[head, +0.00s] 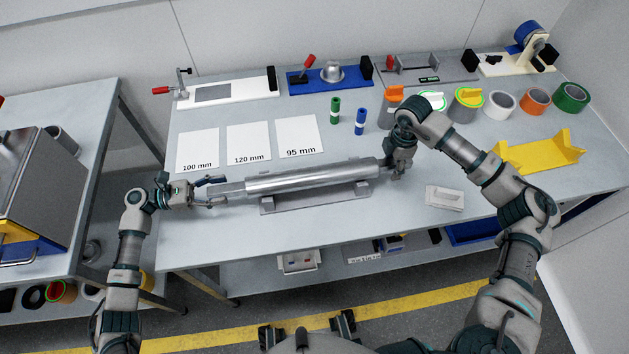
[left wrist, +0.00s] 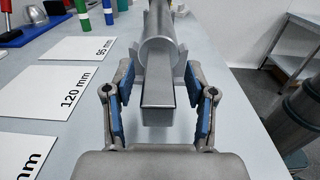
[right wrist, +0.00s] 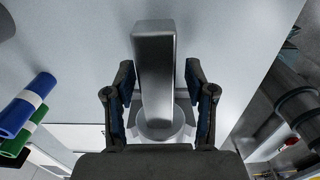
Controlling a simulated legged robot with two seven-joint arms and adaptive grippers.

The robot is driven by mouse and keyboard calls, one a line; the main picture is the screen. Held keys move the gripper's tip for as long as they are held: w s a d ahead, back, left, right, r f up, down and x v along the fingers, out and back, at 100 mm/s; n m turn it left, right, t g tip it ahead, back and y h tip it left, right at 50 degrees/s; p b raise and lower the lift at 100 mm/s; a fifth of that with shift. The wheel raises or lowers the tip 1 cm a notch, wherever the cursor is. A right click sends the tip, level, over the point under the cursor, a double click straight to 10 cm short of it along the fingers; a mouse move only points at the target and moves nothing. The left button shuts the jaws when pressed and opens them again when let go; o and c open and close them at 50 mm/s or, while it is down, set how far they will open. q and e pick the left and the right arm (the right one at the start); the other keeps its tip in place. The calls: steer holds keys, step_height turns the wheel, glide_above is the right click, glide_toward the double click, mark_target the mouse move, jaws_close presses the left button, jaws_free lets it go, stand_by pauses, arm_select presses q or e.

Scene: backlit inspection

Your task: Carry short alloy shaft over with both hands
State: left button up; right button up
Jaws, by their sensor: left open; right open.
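The short alloy shaft (head: 310,178) is a silver cylinder with narrower squared ends. It lies level across a grey cradle (head: 315,198) on the table. My left gripper (head: 215,191) is open at the shaft's left end; in the left wrist view the blue-padded fingers (left wrist: 160,105) stand on both sides of the squared end, with gaps. My right gripper (head: 392,172) is at the right end, partly hidden by its own wrist in the head view. In the right wrist view its open fingers (right wrist: 160,105) stand on both sides of the other squared end (right wrist: 154,75).
White cards marked 100 mm (head: 198,148), 120 mm (head: 248,142) and 95 mm (head: 299,136) lie behind the shaft. A yellow V-stand (head: 540,155) is at the right. A small white block (head: 444,198) lies right of the cradle. Tape rolls and fixtures line the back.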

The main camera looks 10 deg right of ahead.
arm_select(q)
steer(key=a, duration=0.8)
steer(key=shift+a+f, duration=0.1)
steer(key=shift+a, duration=0.3)
arm_select(e)
steer(key=shift+a+r, duration=0.2)
steer(key=shift+a, duration=0.3)
arm_select(q)
steer(key=shift+a, duration=0.2)
arm_select(e)
steer(key=shift+r, duration=0.15)
arm_select(q)
steer(key=shift+d, duration=0.1)
arm_select(e)
step_height(320, 180, up, 10)
steer(key=shift+w+r, duration=0.1)
steer(key=shift+r, duration=0.15)
steer(key=shift+a+r, duration=0.15)
steer(key=shift+r, duration=0.4)
arm_select(q)
steer(key=shift+d, duration=0.15)
arm_select(e)
steer(key=shift+d+f, duration=0.1)
steer(key=shift+d, duration=0.15)
